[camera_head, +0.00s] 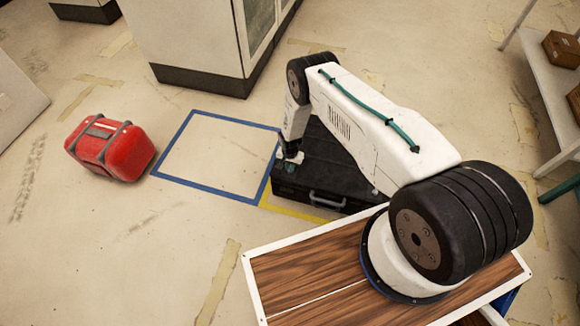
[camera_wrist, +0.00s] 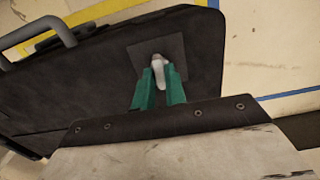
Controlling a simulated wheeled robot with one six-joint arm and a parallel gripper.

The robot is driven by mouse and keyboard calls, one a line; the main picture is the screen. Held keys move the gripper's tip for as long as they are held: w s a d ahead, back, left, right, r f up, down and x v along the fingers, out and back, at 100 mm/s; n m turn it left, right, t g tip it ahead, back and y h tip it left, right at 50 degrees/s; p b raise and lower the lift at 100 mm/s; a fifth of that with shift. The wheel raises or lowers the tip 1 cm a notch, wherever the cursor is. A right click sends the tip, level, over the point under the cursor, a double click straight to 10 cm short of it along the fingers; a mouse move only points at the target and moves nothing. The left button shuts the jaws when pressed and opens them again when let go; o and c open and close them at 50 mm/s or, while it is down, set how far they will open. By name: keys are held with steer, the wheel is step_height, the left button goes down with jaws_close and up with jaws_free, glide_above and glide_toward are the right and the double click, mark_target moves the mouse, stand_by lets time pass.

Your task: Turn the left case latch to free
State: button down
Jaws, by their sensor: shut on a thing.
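The black case (camera_head: 325,170) lies on the floor, partly hidden behind my arm in the head view. It also fills much of the wrist view (camera_wrist: 60,95). The left case latch (camera_wrist: 158,62) is a small grey lever on a dark square plate (camera_wrist: 174,47) near one end of the case. My gripper (camera_wrist: 160,80) has green fingers, which are closed around the latch. In the head view my gripper (camera_head: 291,158) is at the case's left end, and the latch is too small to tell there.
A grey case handle (camera_head: 327,200) faces the front. A blue taped square (camera_head: 185,124) on the floor is empty. A red case (camera_head: 112,147) lies to its left. A white cabinet (camera_head: 190,35) stands behind, and a shelf (camera_head: 545,75) with boxes is at the right.

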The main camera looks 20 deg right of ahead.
steer(key=m, duration=0.9)
steer(key=shift+m, duration=0.3)
steer(key=m, duration=0.4)
steer(key=shift+m, duration=2)
steer(key=c, duration=1.4)
jaws_free()
steer(key=shift+c, duration=0.2)
